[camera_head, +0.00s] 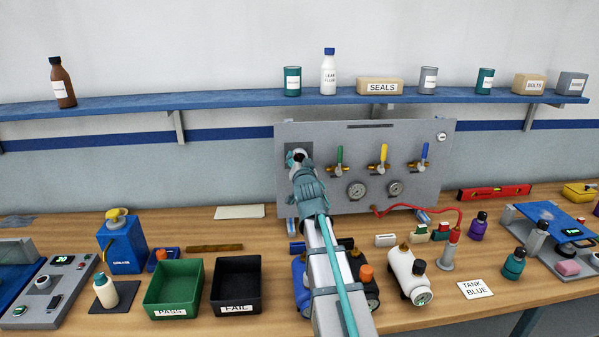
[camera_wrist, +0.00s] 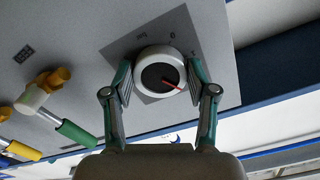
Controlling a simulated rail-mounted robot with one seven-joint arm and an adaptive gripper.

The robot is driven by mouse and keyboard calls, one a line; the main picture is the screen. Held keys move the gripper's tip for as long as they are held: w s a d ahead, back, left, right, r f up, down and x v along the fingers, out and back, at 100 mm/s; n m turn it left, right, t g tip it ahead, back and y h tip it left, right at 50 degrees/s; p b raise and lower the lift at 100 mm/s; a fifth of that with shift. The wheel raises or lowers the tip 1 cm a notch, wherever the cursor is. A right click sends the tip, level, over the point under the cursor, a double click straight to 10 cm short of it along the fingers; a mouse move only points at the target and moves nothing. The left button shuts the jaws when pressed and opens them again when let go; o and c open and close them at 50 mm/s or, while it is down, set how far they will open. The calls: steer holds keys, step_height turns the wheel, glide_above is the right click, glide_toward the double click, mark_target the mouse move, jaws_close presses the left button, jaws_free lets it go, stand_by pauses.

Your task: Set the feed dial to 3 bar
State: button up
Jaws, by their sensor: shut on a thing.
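The feed dial (camera_wrist: 158,60) is a round white knob with a dark face and a red pointer, on a dark grey square plate (camera_wrist: 128,48) of the panel. The wrist view shows the pointer slanting toward the picture's lower right. A few small marks show on the plate beyond the knob, too small to read surely; the rest are hidden. My gripper (camera_wrist: 160,82) is shut on the dial, one finger on each side. In the head view my gripper (camera_head: 300,166) covers most of the dial at the panel's upper left.
The grey panel (camera_head: 325,135) also bears green, yellow and blue valve handles (camera_head: 383,153) and two gauges (camera_head: 357,190), right of my gripper. Below, the bench holds a green pass bin (camera_head: 163,312), a black fail bin (camera_head: 218,307) and a white tank (camera_head: 402,264). A blue shelf (camera_head: 220,100) runs above.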

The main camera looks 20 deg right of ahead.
steer(key=m+b, duration=0.6)
steer(key=b, duration=0.3)
steer(key=shift+a, duration=0.1)
steer(key=shift+r, duration=0.1)
steer(key=o, duration=1.2)
steer(key=shift+c, duration=0.2)
steer(key=v, duration=1.2)
